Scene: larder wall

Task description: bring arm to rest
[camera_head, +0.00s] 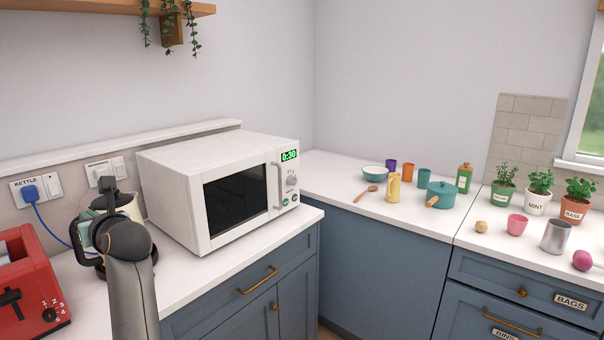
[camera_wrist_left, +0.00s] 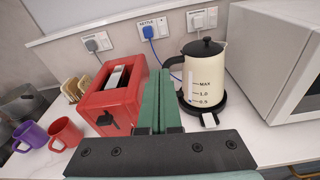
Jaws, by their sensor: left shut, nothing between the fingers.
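My left arm comes in at the lower left of the head view, over the counter between the red toaster and the microwave. My left gripper (camera_head: 88,232) is mostly hidden behind my own wrist there; a little of its green fingers shows. In the left wrist view the two green fingers (camera_wrist_left: 159,80) lie together, shut and empty. They point between the red toaster (camera_wrist_left: 115,95) and the cream kettle (camera_wrist_left: 205,75). I cannot tell how far they are from either. My right gripper is in neither view.
The white microwave (camera_head: 215,170) stands right of my left arm, its door shut. The toaster (camera_head: 25,285) is at far left. Purple (camera_wrist_left: 28,135) and red (camera_wrist_left: 65,133) mugs stand left of the toaster. Small pots and cups fill the right counter; the front counter strip before the microwave is clear.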

